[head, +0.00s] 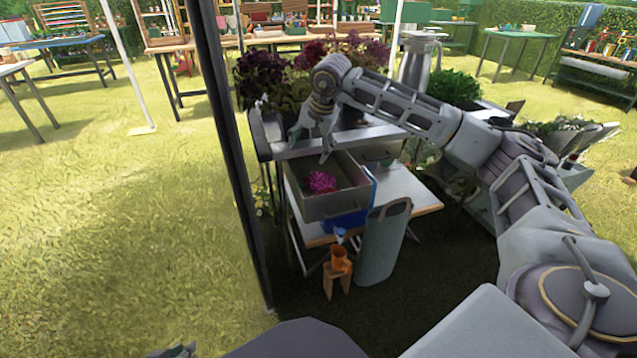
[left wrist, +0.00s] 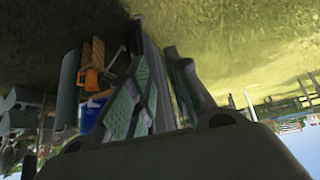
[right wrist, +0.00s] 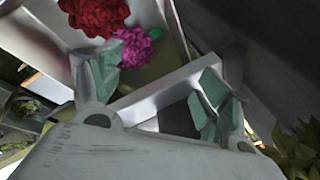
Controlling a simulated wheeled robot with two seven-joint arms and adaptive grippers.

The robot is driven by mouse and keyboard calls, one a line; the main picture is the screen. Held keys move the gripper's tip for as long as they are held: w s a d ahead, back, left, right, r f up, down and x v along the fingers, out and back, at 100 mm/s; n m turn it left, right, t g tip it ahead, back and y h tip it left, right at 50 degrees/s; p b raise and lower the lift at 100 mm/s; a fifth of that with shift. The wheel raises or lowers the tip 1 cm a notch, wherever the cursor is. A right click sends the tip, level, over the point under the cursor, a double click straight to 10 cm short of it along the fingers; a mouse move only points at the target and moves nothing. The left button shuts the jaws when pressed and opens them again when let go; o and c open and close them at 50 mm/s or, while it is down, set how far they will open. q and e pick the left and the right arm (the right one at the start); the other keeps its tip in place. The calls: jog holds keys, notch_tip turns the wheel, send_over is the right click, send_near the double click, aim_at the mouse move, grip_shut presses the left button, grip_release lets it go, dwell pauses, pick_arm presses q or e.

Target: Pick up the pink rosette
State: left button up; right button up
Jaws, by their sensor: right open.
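In the right wrist view the pink rosette (right wrist: 138,47) sits beside a red rosette (right wrist: 95,14), at the upper left. My right gripper (head: 310,146) is open and empty, above the drawer's back part in the head view. Its spread fingers (right wrist: 158,88) show in the right wrist view, the left fingertip close below the pink rosette in the picture; contact cannot be told. My left gripper (left wrist: 160,85) appears with its fingers near each other, away from the drawer; its opening is unclear.
Potted dark flowers (head: 262,78) and a metal jug (head: 418,62) stand on the table above the drawer. A dark pole (head: 226,130) rises left of the drawer. Open grass lies left.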

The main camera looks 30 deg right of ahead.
aim_at(321, 175)
pick_arm(q)
jog(key=s+a+f+n+g, duration=0.1)
jog(key=s+f, duration=0.1)
jog(key=s, duration=0.2)
jog(key=s+a+f+n+g+y+b, duration=0.1)
jog(key=s+f, duration=0.2)
jog(key=s, duration=0.2)
jog(key=shift+s+a, duration=0.25)
pick_arm(e)
jog(key=n+h, duration=0.1)
jog(key=d+f+n+h, duration=0.1)
jog(key=s+d+f+n+h, duration=0.1)
jog(key=n, duration=0.1)
jog(key=shift+s+d, duration=0.1)
jog(key=shift+d, duration=0.15)
pick_arm(q)
jog(key=shift+f, duration=0.15)
